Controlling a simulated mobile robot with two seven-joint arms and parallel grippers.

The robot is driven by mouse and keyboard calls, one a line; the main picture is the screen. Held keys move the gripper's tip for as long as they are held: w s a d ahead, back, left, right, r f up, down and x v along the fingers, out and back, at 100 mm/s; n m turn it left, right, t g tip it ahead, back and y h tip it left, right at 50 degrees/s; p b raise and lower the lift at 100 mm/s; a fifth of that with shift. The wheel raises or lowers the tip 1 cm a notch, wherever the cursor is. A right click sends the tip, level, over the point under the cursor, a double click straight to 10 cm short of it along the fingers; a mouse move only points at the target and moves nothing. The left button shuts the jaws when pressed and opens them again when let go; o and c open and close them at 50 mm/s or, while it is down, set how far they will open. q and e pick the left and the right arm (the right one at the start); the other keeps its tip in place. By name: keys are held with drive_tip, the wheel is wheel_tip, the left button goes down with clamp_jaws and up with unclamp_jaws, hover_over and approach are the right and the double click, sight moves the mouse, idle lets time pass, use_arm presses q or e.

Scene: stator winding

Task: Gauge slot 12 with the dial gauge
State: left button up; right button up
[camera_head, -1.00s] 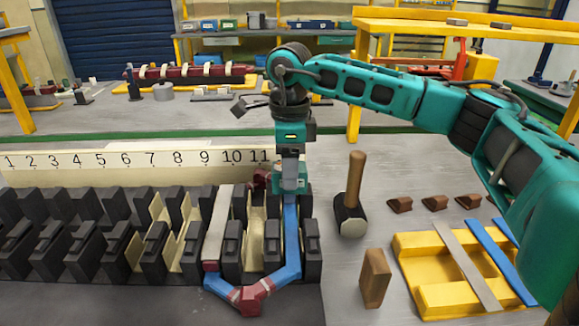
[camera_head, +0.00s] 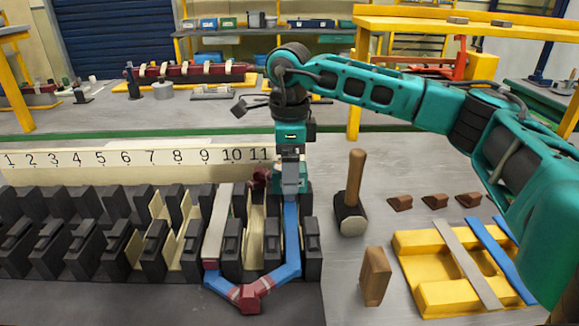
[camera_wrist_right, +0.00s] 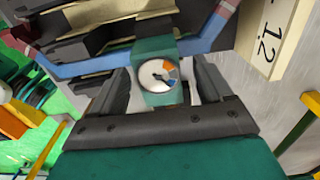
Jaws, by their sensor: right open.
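My right gripper (camera_head: 290,190) points down over the far end of slot 12, at the right end of the stator. In the right wrist view its fingers (camera_wrist_right: 160,92) stand open on both sides of the dial gauge (camera_wrist_right: 152,94). The gauge has a teal body and a round white dial with orange and blue marks. In the head view the gauge is largely hidden by the gripper. A blue coil leg (camera_head: 291,235) lies along slot 12; the coil's red nose (camera_head: 250,298) hangs at the front. How deep the gauge sits is unclear. My left gripper is out of view.
The number strip (camera_head: 140,157) stands behind the dark stator teeth; its 12 shows in the right wrist view (camera_wrist_right: 270,40). A mallet (camera_head: 350,215), a wooden block (camera_head: 374,275), several brown wedges (camera_head: 434,202) and a yellow rack (camera_head: 425,292) with strips lie on the right.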

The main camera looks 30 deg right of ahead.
wheel_tip(320, 180, up, 13)
drive_tip(key=shift+p, duration=0.45)
drive_tip(key=shift+c, duration=0.4)
idle(1.8)
